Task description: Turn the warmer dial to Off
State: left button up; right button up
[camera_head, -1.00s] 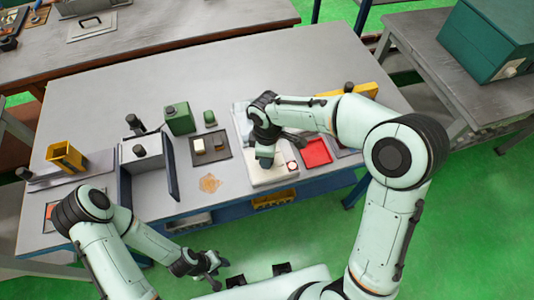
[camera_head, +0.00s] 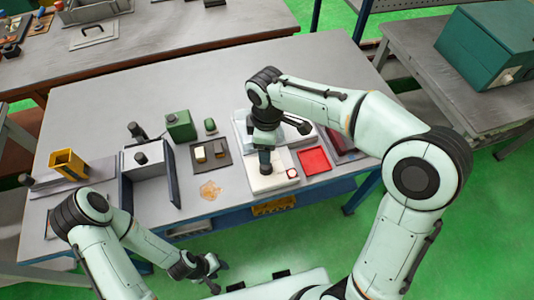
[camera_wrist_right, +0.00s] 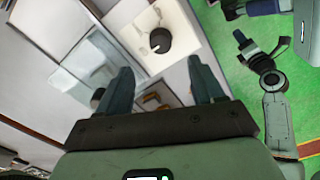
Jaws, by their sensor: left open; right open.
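The warmer seems to be the white box (camera_head: 272,184) at the front edge of the bench, with a small red-and-white round button (camera_head: 291,173) on its front right corner. In the right wrist view a black round dial (camera_wrist_right: 161,41) with a white mark sits on a white panel, ahead of my right fingertips. My right gripper (camera_head: 265,165) points down over the white box and hides part of it. Its fingers (camera_wrist_right: 161,85) are open and empty, apart from the dial. My left gripper (camera_head: 212,275) is open and empty, low in front of the bench.
A red tray (camera_head: 314,160) lies just right of the white box. A dark tray with small blocks (camera_head: 211,152), a green box (camera_head: 180,126) and a grey fixture (camera_head: 146,158) stand to the left. A yellow bin (camera_head: 272,207) hangs under the bench edge. The bench behind is mostly clear.

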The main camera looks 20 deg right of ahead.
notch_tip(320, 180, up, 4)
jog(key=shift+f, duration=0.1)
dwell(0.6)
